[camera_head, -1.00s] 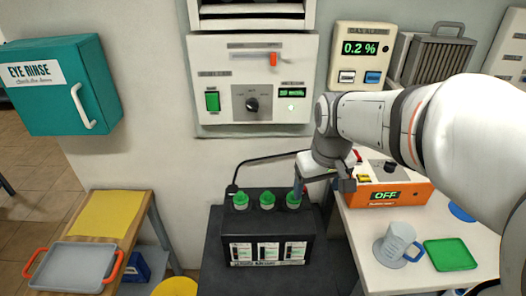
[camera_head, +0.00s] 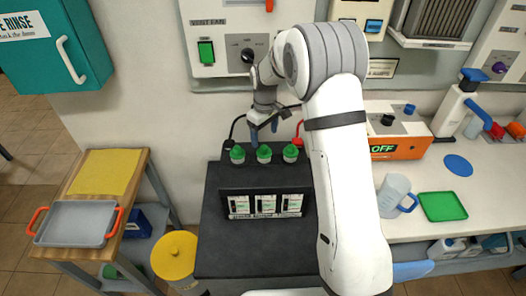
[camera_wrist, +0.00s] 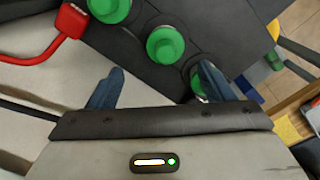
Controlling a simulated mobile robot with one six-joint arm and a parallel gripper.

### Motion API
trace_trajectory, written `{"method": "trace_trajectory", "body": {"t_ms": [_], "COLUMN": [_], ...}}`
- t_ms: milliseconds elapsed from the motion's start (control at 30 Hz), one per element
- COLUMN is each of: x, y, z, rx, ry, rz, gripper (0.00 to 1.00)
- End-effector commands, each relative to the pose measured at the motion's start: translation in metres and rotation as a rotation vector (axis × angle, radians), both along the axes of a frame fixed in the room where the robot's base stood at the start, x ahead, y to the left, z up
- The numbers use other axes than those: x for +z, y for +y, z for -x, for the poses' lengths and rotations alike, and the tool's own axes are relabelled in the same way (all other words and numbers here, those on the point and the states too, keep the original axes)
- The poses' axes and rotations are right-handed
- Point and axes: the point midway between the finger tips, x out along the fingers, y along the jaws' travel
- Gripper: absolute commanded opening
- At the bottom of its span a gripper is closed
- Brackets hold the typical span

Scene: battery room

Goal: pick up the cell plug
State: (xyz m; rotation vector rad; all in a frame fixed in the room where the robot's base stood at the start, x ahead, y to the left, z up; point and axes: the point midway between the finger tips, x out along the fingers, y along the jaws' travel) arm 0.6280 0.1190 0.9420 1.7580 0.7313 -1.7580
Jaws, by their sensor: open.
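Three green cell plugs sit in a row on top of the black battery (camera_head: 266,180): a left one (camera_head: 237,154), a middle one (camera_head: 264,153) and a right one (camera_head: 290,153). My gripper (camera_head: 264,130) is open and empty, above and just behind the row, near the middle plug in the head view.
A red clamp (camera_wrist: 70,22) with its cable is beside the plugs. A black clamp (camera_head: 229,144) is at the battery's left. The wall panel (camera_head: 215,45) stands behind. A grey tray (camera_head: 76,222) and yellow bin (camera_head: 175,257) are at left; a jug (camera_head: 394,192) is at right.

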Motion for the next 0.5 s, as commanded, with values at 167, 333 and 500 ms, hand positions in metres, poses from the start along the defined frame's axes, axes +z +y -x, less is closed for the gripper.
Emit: {"method": "trace_trajectory", "body": {"t_ms": [167,333,500], "x": [-0.02,-0.046,-0.056], "y": [0.001,0.002,0.002], "z": [0.006,0.01,0.01], "rx": [0.0,-0.001,-0.001], "ry": [0.004,0.004,0.001], "rz": [0.001,0.001,0.001], "gripper": [0.75,0.75,0.75]}}
